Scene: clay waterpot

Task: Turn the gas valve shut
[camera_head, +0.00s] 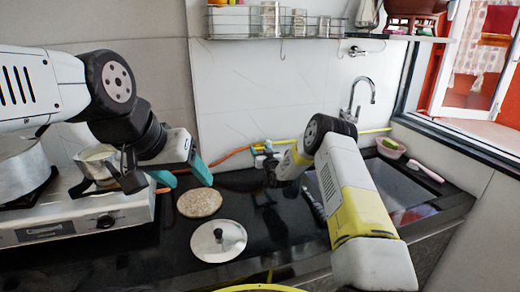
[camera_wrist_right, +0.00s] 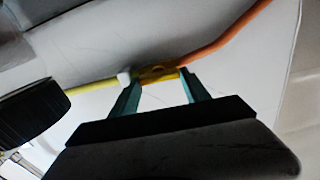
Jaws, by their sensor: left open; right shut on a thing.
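The gas valve (camera_wrist_right: 160,73) is a small yellow fitting on the wall, between a yellow pipe and an orange hose, with a white piece at its left. My right gripper (camera_wrist_right: 159,87) is shut on the valve, with one teal finger at each side of it. In the head view my right gripper (camera_head: 263,155) is at the wall by the pipe, and my own wrist partly hides the valve there. My left gripper (camera_head: 185,179) is open and empty. It appears just above a round brown mat on the counter, well left of the valve.
The orange hose (camera_head: 232,155) runs left along the wall towards the stove (camera_head: 85,222), which bears pots. The brown mat (camera_head: 200,202) and a metal lid (camera_head: 218,241) lie on the dark counter. A sink (camera_head: 385,185) with a tap (camera_head: 362,95) is at the right. A wire shelf (camera_head: 275,22) hangs above.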

